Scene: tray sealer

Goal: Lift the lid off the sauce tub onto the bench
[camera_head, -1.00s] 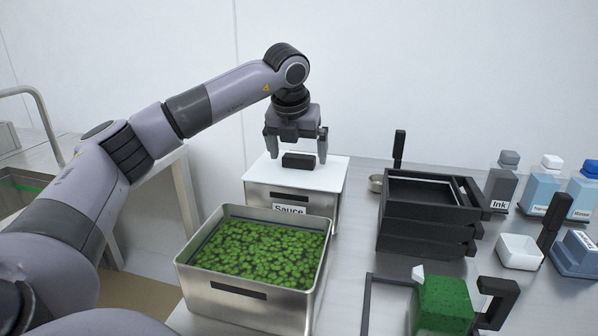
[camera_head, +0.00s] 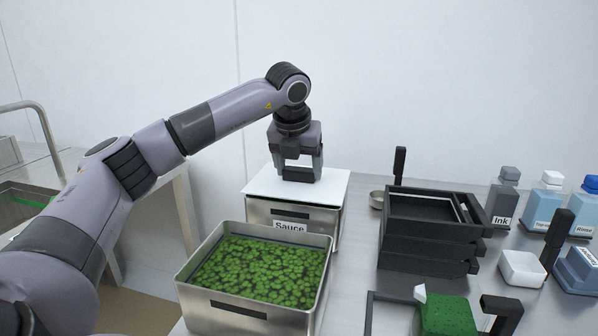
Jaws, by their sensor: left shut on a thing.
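The sauce tub (camera_head: 323,230) is a steel box with a "Sauce" label, standing on the steel bench (camera_head: 352,262) behind an open tub of green leaves. Its white flat lid (camera_head: 268,184) lies on top, with a dark handle (camera_head: 298,174) in the middle. My left gripper (camera_head: 297,168) points down over the lid and is shut on the handle, one finger at each end. The lid still rests on the tub, as far as I can see. My right gripper is not in view.
The open steel tub (camera_head: 190,292) of green leaves stands in front. Black stacked trays (camera_head: 425,255) stand to the right, with a small metal cup (camera_head: 377,199) beside them. Little bench is bare.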

